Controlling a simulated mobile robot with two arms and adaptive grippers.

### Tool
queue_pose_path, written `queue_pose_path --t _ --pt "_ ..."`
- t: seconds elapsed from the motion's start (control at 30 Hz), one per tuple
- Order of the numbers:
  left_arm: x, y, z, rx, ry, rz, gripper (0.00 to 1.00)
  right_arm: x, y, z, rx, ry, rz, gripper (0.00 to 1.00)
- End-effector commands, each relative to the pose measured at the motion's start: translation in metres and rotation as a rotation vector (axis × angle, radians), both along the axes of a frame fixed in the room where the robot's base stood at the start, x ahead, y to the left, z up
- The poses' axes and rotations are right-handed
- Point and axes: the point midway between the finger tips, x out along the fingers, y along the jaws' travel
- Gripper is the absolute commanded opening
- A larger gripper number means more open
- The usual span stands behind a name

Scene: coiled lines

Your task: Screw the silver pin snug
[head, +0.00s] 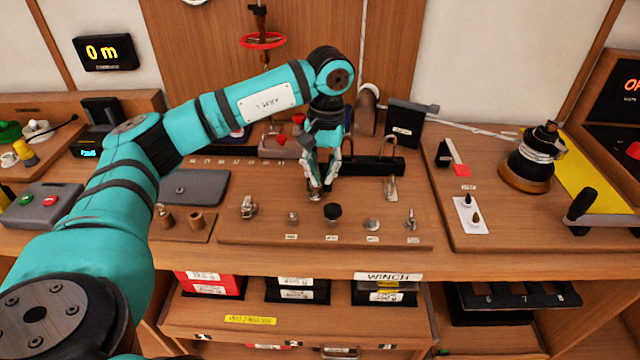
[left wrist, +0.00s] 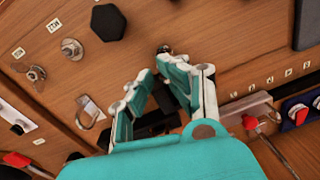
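My left gripper (head: 321,178) points down over the wooden fittings board (head: 270,235); its fingers are apart. In the left wrist view, the open left gripper (left wrist: 177,75) has nothing between its fingertips. A small silver fitting (head: 315,195), probably the silver pin, stands just below the tips in the head view; the fingers partly hide it. My right gripper is out of view.
A black bar (head: 375,166) lies behind. A winch (head: 530,160) stands at right.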

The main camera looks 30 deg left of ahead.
Motion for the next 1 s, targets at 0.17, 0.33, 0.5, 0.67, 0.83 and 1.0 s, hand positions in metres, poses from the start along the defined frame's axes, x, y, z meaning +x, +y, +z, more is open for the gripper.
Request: queue_pose_path --t 0.17,0.33,0.5,0.67,0.83,1.0 --pt "0.0003 0.0014 0.0005 0.002 -0.002 0.003 0.21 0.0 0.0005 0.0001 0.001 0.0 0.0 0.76" --pt "0.0004 0.0007 0.0002 0.001 -0.002 0.002 0.21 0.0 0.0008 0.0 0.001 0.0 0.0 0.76" --pt "0.0004 0.0003 -0.0001 0.0 -0.001 0.002 0.36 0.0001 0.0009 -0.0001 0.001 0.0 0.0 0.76" --pt "0.0004 0.0004 -0.0001 0.0 -0.001 0.002 0.52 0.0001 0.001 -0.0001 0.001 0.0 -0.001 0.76" --pt "0.0004 0.0002 -0.0002 0.0 -0.001 0.002 0.52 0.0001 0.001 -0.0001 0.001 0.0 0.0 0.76" --pt "0.0006 0.0 0.0063 0.0 -0.001 0.001 0.52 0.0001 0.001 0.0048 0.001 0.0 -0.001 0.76"
